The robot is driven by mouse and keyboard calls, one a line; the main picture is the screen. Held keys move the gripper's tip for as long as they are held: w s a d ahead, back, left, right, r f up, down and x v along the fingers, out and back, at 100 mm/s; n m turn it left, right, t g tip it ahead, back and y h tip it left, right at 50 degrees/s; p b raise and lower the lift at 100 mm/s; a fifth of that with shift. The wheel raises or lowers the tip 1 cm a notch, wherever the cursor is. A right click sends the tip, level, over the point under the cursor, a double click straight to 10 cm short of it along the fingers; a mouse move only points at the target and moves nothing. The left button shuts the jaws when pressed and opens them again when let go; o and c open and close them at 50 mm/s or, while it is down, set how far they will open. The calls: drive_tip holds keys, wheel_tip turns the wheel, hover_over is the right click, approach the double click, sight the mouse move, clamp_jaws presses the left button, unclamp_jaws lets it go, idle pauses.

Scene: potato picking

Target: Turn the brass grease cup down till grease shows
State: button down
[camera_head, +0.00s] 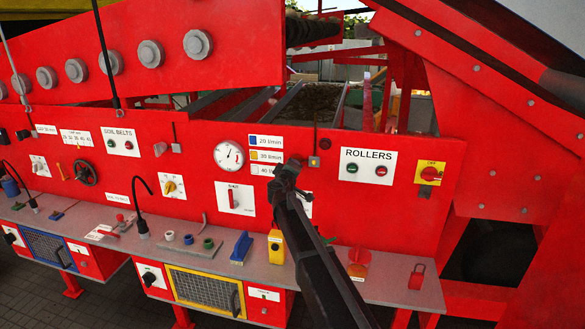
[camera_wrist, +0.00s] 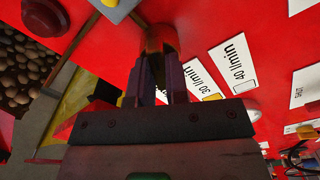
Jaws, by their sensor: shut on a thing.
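The brass grease cup (camera_wrist: 163,38) shows in the wrist view as a small brownish-gold cylinder standing out from the red panel. My gripper (camera_wrist: 162,62) is shut on it, with one finger on each side. In the head view my gripper (camera_head: 290,168) is at the red panel, just right of the flow labels, and my dark arm hides the cup there. I cannot make out any grease in either view.
A round gauge (camera_head: 229,155) and the flow labels (camera_head: 266,156) are left of my gripper. A grey shelf (camera_head: 205,262) below holds a yellow device (camera_head: 277,246) and a blue block (camera_head: 241,247).

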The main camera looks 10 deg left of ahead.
idle(0.5)
drive_tip(key=c, duration=1.1)
unclamp_jaws()
drive_tip(key=s, duration=0.3)
drive_tip(key=s+a, duration=0.1)
drive_tip(key=s, duration=0.6)
drive_tip(key=shift+s+a, duration=0.2)
drive_tip(key=shift+s, duration=0.2)
